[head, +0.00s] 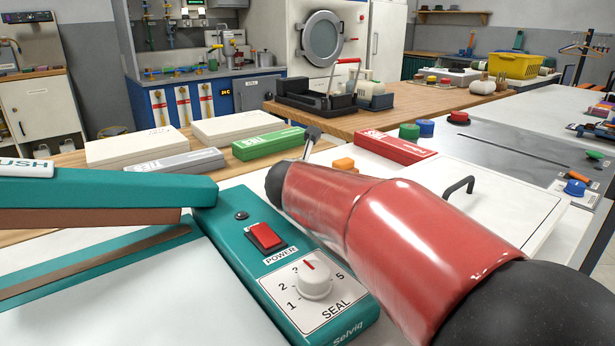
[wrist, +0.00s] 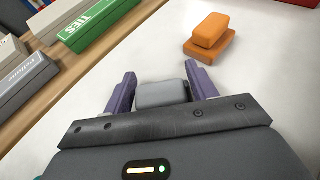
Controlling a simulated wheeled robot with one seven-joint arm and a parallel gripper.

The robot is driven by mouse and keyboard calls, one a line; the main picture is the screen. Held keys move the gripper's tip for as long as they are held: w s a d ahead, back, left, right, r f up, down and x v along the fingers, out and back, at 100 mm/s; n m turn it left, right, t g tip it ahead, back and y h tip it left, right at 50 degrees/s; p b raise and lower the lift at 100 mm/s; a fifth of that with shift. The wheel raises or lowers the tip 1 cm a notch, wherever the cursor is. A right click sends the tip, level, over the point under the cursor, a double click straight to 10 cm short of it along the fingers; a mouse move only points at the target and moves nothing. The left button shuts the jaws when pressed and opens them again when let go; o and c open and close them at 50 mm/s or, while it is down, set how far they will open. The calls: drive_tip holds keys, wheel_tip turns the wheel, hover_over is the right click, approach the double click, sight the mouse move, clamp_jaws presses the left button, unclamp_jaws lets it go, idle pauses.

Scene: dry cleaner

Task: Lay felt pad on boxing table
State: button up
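My gripper (wrist: 160,66) shows in the wrist view with its two purple fingers apart above a white surface. A light grey block (wrist: 162,94) sits between the finger bases; I cannot tell if it is part of the gripper. An orange pad-like piece (wrist: 208,38), a smaller block on a wider one, lies ahead and right of the fingers, apart from them. It also shows in the head view (head: 343,163), partly behind my red arm. I cannot confirm that it is the felt pad. In the head view my arm hides most of the gripper. The boxing table's identity is not clear.
A teal sealing machine (head: 240,215) stands at front left. A green TIES box (head: 268,143), a red box (head: 395,147) and white boxes (head: 138,147) line the back. A white panel with a black handle (head: 500,200) lies right of my arm. White worktop near the orange piece is clear.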

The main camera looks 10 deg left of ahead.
drive_tip(key=o, duration=0.4)
drive_tip(key=shift+o, duration=0.2)
drive_tip(key=shift+r, duration=0.2)
drive_tip(key=shift+s, duration=0.4)
drive_tip(key=v, duration=1.1)
drive_tip(key=shift+s, duration=0.1)
